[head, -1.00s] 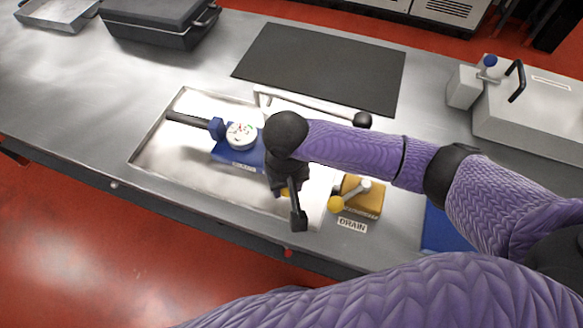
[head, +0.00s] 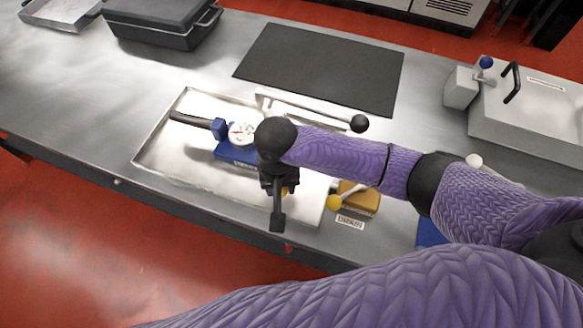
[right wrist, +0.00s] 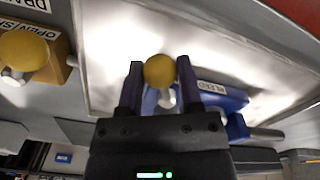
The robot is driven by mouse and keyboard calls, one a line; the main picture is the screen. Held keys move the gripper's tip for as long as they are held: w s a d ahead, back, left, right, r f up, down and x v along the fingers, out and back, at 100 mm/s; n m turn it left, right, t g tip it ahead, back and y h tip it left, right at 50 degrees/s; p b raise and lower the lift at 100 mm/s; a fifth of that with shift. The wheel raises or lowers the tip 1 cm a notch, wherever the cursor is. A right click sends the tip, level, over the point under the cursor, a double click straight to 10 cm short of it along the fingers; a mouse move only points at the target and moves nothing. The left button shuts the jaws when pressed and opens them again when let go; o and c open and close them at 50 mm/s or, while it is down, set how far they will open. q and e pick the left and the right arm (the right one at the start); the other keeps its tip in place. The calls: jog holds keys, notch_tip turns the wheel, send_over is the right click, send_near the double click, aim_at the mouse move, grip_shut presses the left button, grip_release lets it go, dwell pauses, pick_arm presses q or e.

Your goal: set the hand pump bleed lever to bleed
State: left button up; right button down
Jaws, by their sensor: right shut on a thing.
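The hand pump is a blue body (head: 236,153) with a white gauge (head: 242,133) and a black handle (head: 190,119), lying in a shallow metal tray. Its blue body also shows in the right wrist view (right wrist: 222,98), with a white label partly hidden. My right gripper (right wrist: 158,72) is shut on the yellow ball knob (right wrist: 159,69) of the bleed lever, with one finger on each side. In the head view, my black wrist covers the pump's right end and most of the lever; only a bit of yellow shows. My left gripper is out of view.
Right of the tray stands a yellow block (head: 361,199) with a yellow-knobbed lever (head: 334,203) and a DRAIN label (head: 349,222). A white bar with a black knob (head: 359,123) lies behind my forearm. A dark mat (head: 320,67) and a grey box (head: 530,115) are farther back.

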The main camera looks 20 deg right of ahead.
jog(key=shift+w+a+m+p, duration=0.1)
jog(key=shift+a+m+p, duration=0.4)
jog(key=shift+m, duration=0.3)
